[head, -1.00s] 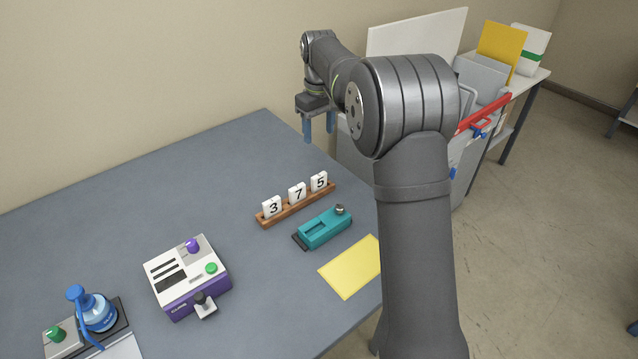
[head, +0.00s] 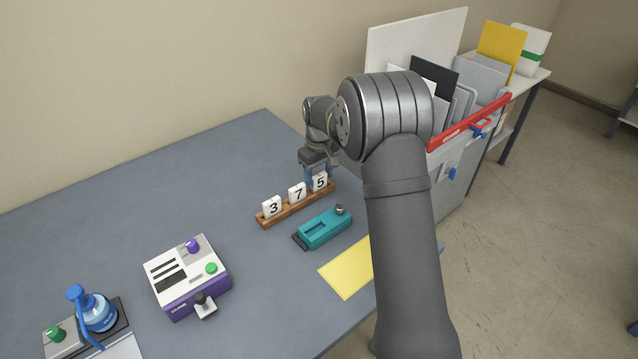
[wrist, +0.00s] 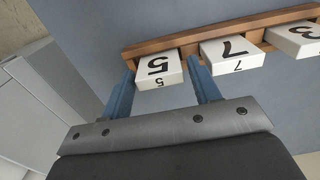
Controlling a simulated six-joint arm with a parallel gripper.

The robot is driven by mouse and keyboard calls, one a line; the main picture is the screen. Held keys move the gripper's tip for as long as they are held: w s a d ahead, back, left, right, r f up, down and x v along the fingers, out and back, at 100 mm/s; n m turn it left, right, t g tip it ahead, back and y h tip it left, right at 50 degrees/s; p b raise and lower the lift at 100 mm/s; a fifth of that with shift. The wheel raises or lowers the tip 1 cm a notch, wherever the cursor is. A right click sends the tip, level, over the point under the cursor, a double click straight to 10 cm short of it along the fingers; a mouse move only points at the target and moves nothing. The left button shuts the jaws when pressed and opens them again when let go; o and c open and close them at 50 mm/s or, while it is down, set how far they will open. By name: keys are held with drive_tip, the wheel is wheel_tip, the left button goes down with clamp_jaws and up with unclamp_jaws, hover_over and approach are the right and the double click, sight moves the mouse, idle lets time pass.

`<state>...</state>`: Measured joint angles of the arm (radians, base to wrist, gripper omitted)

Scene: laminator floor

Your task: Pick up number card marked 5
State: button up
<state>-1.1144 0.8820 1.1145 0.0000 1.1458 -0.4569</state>
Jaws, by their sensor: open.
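The number card marked 5 (head: 320,183) is a white block standing at the right end of a wooden rack (head: 290,208). It also shows in the wrist view (wrist: 160,68), upside down, at the left end of the rack there. My gripper (head: 318,177) is lowered at the card in the head view, and its blue fingers partly hide it. In the wrist view my gripper (wrist: 162,88) is open, with one finger on each side of the card and gaps visible. Whether the fingertips touch it I cannot tell.
The card marked 7 (head: 297,193) stands close beside it, and the card marked 3 (head: 272,207) is further left. A teal device (head: 325,228) and a yellow sheet (head: 347,269) lie in front. A purple-and-white machine (head: 188,277) stands left. Open table lies behind the rack.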

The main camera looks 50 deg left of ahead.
drive_tip(key=shift+f, duration=0.95)
drive_tip(key=shift+c, duration=0.3)
drive_tip(key=c, duration=0.7)
drive_tip(key=shift+r, duration=0.15)
